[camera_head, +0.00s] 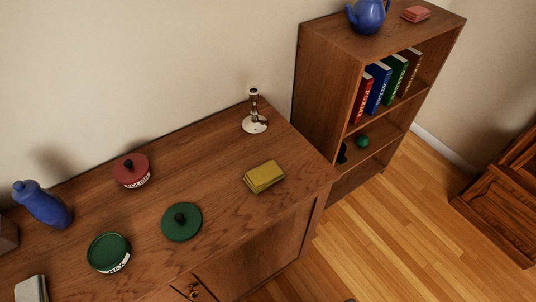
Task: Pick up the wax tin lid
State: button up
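The wax tin lid (181,222) is a round dark green disc with a black knob. It lies knob up on the wooden cabinet top (215,180), apart from the tin. The green wax tin (109,253) stands just to its left and nearer the front, with a white label reading WAX. Its top shows a green round surface inside a rim. My gripper is not in view.
Around the lid are a red lidded tin (131,171), a yellow block-like item (264,177), a candlestick (254,115) and a blue bottle (43,204). A bookshelf (328,85) stands behind right. Bare wood surrounds the lid; the cabinet's front edge is below it.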

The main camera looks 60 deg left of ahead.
aim_at(182, 221)
jog(key=i, duration=0.55)
jog(key=u, duration=3.55)
jog(key=i, duration=0.5)
jog(key=u, duration=0.05)
